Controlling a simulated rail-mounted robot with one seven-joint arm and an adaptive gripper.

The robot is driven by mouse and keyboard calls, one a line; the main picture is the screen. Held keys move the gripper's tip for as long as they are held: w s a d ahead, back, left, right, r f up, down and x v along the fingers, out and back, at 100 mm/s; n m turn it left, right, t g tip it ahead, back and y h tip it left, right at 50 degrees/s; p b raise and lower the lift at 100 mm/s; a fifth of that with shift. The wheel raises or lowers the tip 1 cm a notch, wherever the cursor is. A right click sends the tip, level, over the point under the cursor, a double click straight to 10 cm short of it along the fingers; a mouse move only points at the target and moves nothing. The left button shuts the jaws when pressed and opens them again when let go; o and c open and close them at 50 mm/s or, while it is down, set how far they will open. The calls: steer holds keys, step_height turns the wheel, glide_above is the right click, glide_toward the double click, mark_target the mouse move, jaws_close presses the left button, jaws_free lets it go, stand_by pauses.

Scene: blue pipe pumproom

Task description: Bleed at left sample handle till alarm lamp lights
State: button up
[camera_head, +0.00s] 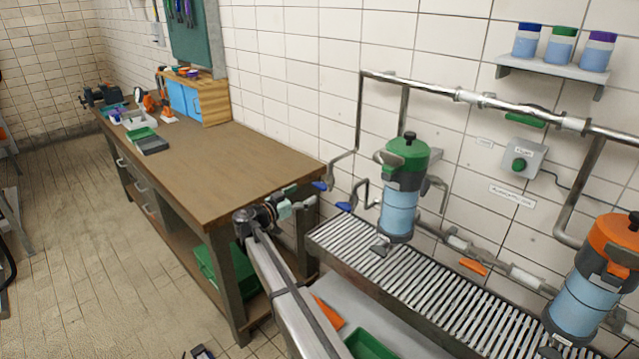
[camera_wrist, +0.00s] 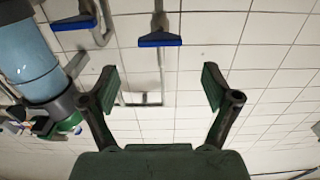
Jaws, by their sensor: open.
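Two blue sample handles hang from pipe ends on the tiled wall, left of the green-topped canister: the left sample handle (camera_head: 320,185) and another (camera_head: 344,206). The wrist view appears upside down. There the left handle (camera_wrist: 158,40) lies beyond the open fingertips, roughly centred between them, not touching; the other handle (camera_wrist: 73,22) is off to the side. My gripper (camera_head: 300,197) is open and empty, just below and left of the left handle; its fingers also show in the wrist view (camera_wrist: 160,82). A grey wall box (camera_head: 525,160) bears a round green part, with no clear glow; its label is too small to read surely.
The green-topped canister (camera_head: 407,150) and an orange-topped canister (camera_head: 597,270) stand over a slatted grating (camera_head: 400,285). The wooden workbench (camera_head: 215,165) is left of my gripper. Pipes run along the wall; orange (camera_head: 473,267) and green (camera_head: 526,119) handles sit on them.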

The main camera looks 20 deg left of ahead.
mark_target(318, 187)
steer(key=p+x, duration=0.2)
steer(key=x, duration=0.6)
steer(key=shift+d, duration=0.1)
steer(key=c, duration=1.2)
